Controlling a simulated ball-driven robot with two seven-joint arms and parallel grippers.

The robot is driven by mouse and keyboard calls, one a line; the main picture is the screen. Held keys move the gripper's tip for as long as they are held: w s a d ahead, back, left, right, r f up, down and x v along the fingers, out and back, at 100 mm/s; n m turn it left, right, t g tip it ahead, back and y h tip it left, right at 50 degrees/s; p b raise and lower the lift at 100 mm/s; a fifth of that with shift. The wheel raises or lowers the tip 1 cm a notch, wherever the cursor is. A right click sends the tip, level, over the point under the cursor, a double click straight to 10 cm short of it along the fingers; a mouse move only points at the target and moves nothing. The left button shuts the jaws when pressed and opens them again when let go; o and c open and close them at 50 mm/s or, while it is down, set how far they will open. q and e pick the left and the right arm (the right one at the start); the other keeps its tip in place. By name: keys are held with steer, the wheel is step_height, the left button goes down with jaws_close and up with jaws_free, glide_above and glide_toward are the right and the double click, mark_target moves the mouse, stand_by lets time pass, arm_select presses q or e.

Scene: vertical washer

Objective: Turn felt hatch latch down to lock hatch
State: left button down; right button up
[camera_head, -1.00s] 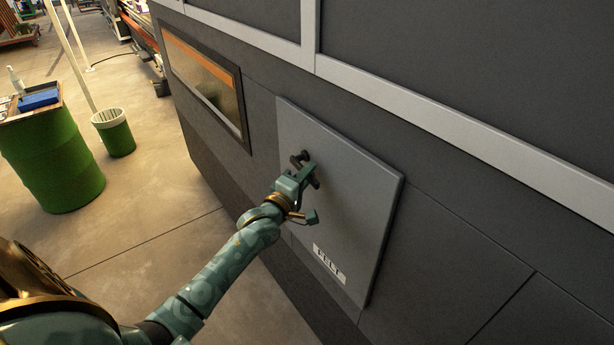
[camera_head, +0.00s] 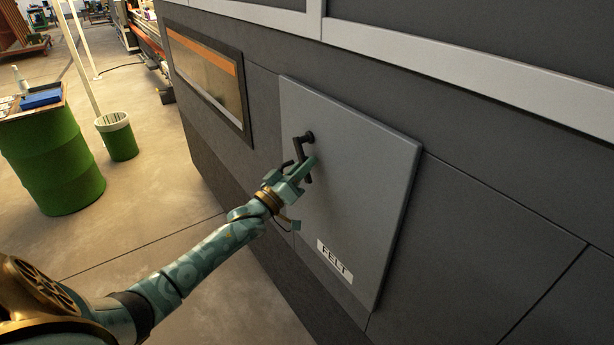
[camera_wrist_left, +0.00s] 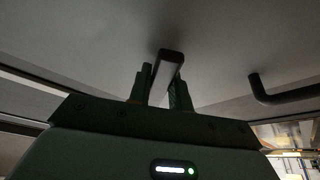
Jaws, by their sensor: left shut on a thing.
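The felt hatch (camera_head: 357,165) is a closed grey panel with a FELT label near its bottom. Its black latch (camera_head: 301,149) stands out from the panel's upper left, with its lever slanting downward from the pivot. My left gripper (camera_head: 304,172) is shut on the lever's lower part, and its fingers hide some of it. In the left wrist view, the latch bar (camera_wrist_left: 171,63) lies between the two fingers (camera_wrist_left: 162,88). My right gripper is not in view.
A dark curved handle (camera_wrist_left: 287,95) shows at the right of the left wrist view. A framed window (camera_head: 208,82) is left of the hatch. A green barrel (camera_head: 52,155) and green bin (camera_head: 117,137) stand on the floor at left.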

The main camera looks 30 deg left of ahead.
arm_select(q)
steer(key=shift+w+a+f+m+g+h+b, duration=0.15)
steer(key=shift+a+m+h+b, duration=0.25)
steer(key=shift+m+h+b, duration=0.65)
steer(key=shift+w+a+f+m+g+h+b, duration=0.15)
steer(key=shift+a+m+h+b, duration=0.4)
steer(key=shift+m, duration=0.95)
steer(key=shift+w+a+f+m+g+h+b, duration=0.1)
steer(key=shift+w+a+f+m+h+b, duration=0.3)
steer(key=shift+m+b, duration=0.75)
steer(key=shift+s+r+m+h, duration=0.15)
steer(key=shift+r+m+h, duration=0.15)
steer(key=shift+m, duration=0.2)
steer(key=c, duration=1.3)
jaws_free()
steer(key=b+v, duration=0.1)
steer(key=v, duration=1.5)
steer(key=shift+s+a, duration=0.1)
